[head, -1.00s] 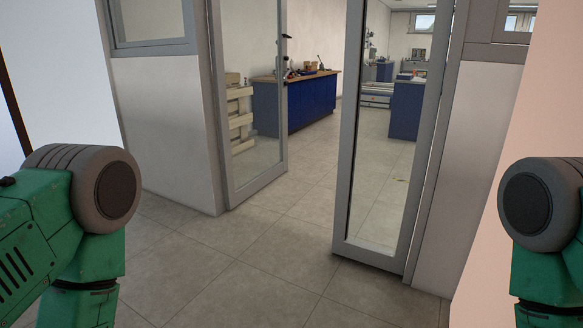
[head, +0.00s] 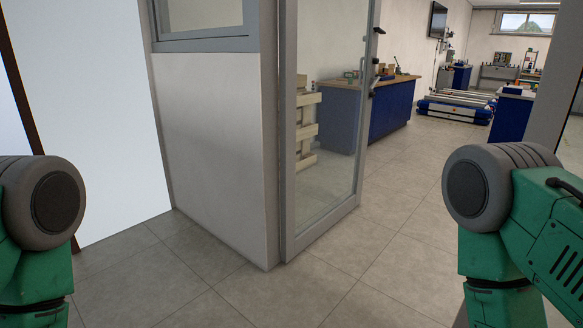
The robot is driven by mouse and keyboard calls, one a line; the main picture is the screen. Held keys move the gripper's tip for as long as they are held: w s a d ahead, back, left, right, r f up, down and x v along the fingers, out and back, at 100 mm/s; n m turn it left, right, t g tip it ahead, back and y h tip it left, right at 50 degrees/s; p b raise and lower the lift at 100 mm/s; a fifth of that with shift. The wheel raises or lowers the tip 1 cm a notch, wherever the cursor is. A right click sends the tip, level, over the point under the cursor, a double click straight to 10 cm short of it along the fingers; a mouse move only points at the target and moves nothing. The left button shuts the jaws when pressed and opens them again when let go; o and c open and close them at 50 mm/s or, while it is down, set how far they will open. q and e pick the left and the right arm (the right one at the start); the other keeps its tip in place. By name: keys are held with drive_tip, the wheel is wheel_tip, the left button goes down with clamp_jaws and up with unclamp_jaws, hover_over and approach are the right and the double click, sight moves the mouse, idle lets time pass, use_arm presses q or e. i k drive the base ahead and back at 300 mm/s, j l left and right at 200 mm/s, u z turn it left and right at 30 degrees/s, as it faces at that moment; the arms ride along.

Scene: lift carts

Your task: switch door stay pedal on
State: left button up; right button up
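A glass door (head: 328,130) with a grey metal frame stands swung open in the middle of the head view, with its handle on the right edge. A door stay pedal cannot be made out on it. My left arm shows at the left edge and my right arm at the right, both in green and grey. Both grippers are out of the picture.
A grey wall panel (head: 212,150) with a window above stands left of the door. A blue workbench (head: 390,110) with tools is behind the glass. Blue lift equipment (head: 455,108) lies farther back. Tiled floor (head: 400,215) is clear right of the door.

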sight(381, 32)
drive_tip(key=i+z, duration=0.2)
drive_tip(key=i, duration=0.3)
drive_tip(key=i+z, duration=0.15)
drive_tip(key=i, duration=0.35)
drive_tip(key=i+j+z, duration=0.2)
drive_tip(key=i, duration=0.3)
drive_tip(key=i+z, duration=0.15)
drive_tip(key=i, duration=0.35)
drive_tip(key=i+j+z, duration=0.2)
drive_tip(key=i, duration=0.25)
drive_tip(key=i+l, duration=0.15)
drive_tip(key=i, duration=0.3)
drive_tip(key=i+l+u, duration=0.15)
drive_tip(key=i, duration=0.25)
drive_tip(key=i+l, duration=0.25)
drive_tip(key=i, duration=0.2)
